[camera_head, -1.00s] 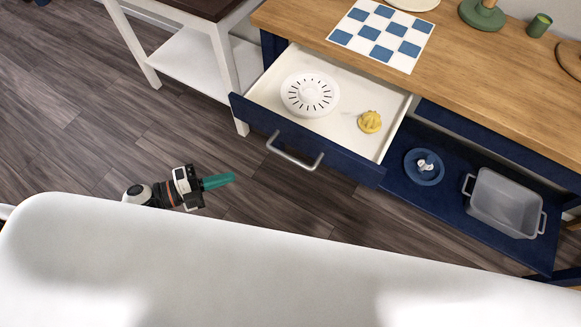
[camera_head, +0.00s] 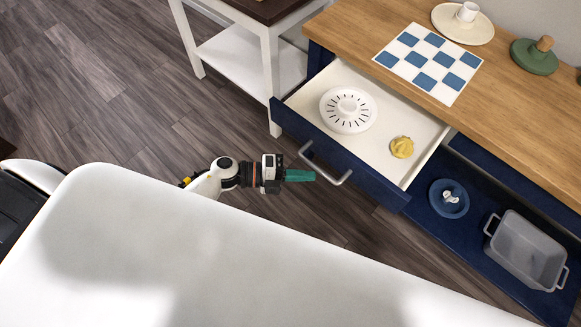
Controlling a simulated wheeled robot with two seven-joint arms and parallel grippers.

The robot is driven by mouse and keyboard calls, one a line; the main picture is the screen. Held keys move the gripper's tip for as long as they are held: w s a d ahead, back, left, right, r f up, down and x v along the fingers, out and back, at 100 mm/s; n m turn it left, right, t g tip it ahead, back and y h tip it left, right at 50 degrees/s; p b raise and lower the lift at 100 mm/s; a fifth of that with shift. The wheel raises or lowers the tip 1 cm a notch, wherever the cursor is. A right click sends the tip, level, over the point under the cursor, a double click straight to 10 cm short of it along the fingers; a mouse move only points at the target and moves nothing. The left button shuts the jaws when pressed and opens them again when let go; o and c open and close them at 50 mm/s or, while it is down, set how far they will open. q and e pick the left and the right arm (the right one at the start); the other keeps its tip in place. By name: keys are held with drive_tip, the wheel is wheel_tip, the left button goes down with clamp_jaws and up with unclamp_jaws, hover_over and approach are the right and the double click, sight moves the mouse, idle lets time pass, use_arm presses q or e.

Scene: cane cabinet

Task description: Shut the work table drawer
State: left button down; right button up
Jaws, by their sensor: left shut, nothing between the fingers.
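The work table drawer (camera_head: 341,153) is pulled out from under the wooden top of the work table (camera_head: 400,22). Its front is dark blue with a silver bar handle (camera_head: 325,166). Inside lie a white round slotted juicer part (camera_head: 348,110) and a yellow piece (camera_head: 402,147). My left gripper (camera_head: 314,175), with teal fingers, is shut and empty. Its fingertips appear close to the left part of the handle in the picture; I cannot tell whether they touch it. My right gripper is not in view.
A blue and white checkered mat (camera_head: 428,62), a white plate (camera_head: 462,22) and a green lidded item (camera_head: 534,56) are on the top. A lower blue shelf holds a blue bowl (camera_head: 449,198) and a grey pan (camera_head: 527,250). A white side table (camera_head: 250,60) stands left of the drawer.

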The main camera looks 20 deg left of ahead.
use_arm(q)
drive_tip(key=shift+w+d, duration=0.1)
drive_tip(key=shift+w, duration=0.15)
